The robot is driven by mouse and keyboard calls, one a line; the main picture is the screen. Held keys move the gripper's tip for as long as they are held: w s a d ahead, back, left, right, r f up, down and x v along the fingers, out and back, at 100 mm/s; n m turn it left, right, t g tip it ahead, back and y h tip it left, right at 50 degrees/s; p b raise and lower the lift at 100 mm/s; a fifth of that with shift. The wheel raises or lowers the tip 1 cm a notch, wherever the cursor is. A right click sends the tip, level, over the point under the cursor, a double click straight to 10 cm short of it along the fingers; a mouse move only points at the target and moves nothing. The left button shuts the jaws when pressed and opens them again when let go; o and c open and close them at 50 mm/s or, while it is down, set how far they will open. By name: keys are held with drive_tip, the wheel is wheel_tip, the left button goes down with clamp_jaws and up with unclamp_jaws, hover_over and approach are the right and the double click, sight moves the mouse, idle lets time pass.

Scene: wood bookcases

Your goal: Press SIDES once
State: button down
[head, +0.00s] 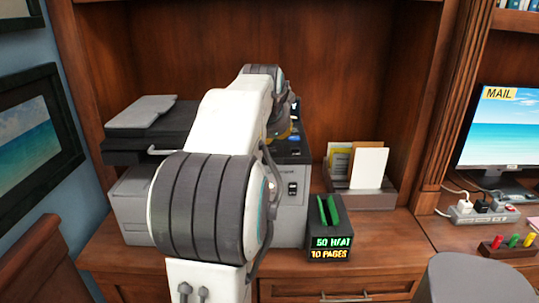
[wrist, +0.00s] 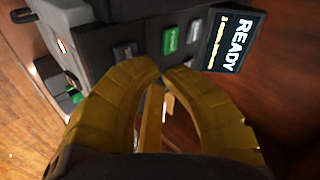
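A grey and black printer (head: 290,205) stands on the desk, partly hidden behind my arm in the head view. Its panel in the wrist view (wrist: 100,28) carries a dark button (wrist: 125,50), a green button (wrist: 169,40) and a pale grey button (wrist: 195,28). Their labels are too small to read, so I cannot tell which is SIDES. A screen (wrist: 232,42) beside them reads READY. My gripper (wrist: 162,72) has its yellow fingers brought together at the tips, with nothing between them. The tips appear just below the dark and green buttons; contact is not visible.
A small black box (head: 329,228) with green uprights and a lit display reading 10 PAGES stands right of the printer. A paper holder (head: 362,198) is behind it. A power strip (head: 478,213) and a monitor (head: 505,128) are further right. Bare desktop lies between.

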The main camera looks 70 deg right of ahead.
sight(273, 147)
drive_tip(key=shift+f, duration=0.3)
idle(1.4)
drive_tip(key=shift+f+b, duration=0.15)
drive_tip(key=shift+b, duration=0.15)
drive_tip(key=shift+f+b, duration=0.35)
drive_tip(key=shift+f, duration=0.05)
idle(0.7)
drive_tip(key=shift+r, duration=0.1)
idle(0.3)
drive_tip(key=shift+r+p, duration=0.75)
drive_tip(key=shift+p, duration=0.05)
drive_tip(key=shift+r, duration=0.1)
drive_tip(key=shift+r+p, duration=2.3)
drive_tip(key=shift+r, duration=0.1)
